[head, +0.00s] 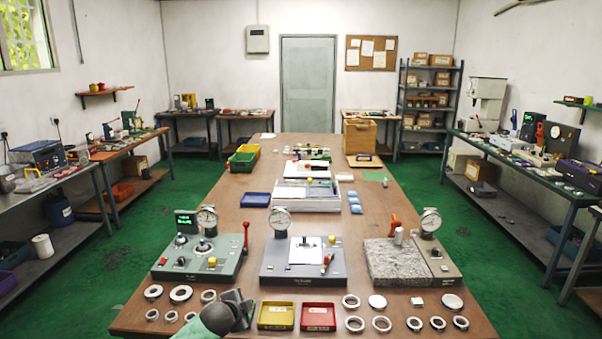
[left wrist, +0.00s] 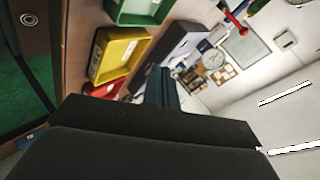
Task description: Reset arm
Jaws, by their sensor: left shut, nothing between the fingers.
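My left gripper (head: 238,302) is at the front edge of the long table (head: 225,190), left of a yellow tray (head: 276,316) and a red tray (head: 318,316). Its fingers are shut with nothing between them. In the left wrist view the shut fingers (left wrist: 162,85) show dark beside the yellow tray (left wrist: 118,55), the red tray (left wrist: 105,89) and a green tray (left wrist: 140,10). My right gripper is not in view.
Metal rings (head: 181,293) lie left of my gripper, and more rings (head: 382,324) lie right of the trays. Behind stand a green gauge device (head: 200,262), a grey gauge device (head: 302,262) and a granite block with a gauge (head: 398,262).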

